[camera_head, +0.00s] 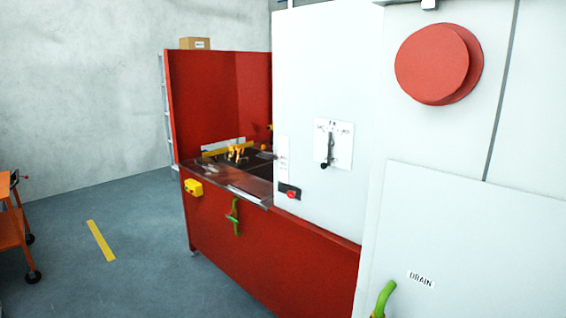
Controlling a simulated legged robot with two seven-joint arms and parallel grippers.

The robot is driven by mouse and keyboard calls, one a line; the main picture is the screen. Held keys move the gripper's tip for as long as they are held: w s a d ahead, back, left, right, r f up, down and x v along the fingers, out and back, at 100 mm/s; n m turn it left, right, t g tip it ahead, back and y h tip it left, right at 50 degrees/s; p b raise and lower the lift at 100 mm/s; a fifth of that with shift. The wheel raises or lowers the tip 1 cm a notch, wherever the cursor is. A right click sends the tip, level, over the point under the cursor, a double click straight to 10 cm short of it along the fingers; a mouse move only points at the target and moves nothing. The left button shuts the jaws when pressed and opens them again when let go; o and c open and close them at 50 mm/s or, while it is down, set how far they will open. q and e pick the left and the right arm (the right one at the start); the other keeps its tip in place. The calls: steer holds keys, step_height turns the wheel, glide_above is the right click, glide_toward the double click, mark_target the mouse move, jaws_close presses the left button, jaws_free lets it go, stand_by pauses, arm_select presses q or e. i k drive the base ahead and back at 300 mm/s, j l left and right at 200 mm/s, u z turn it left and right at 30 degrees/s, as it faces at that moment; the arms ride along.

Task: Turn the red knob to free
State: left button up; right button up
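A small red knob or button (291,194) sits on a dark plate low on the left edge of the white cabinet (340,60). It is too small to read its setting. Above it and to the right, a white dial plate (345,140) carries a black lever (327,151) that hangs nearly straight down; its lettering is not legible. A large round red disc (432,65) stands out from the cabinet's upper right. I cannot tell for certain which red part is the task's knob. Neither of my grippers is in view.
A panel marked DRAIN (480,240) with a green lever (384,298) is at right. An orange cart (12,225) is at left. The floor between is clear.

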mark_target(290, 193)
steer(key=i+j+z, duration=0.1)
steer(key=i+j, duration=0.55)
steer(key=i+j+z, duration=0.1)
steer(key=i+j, duration=0.5)
steer(key=j, duration=0.1)
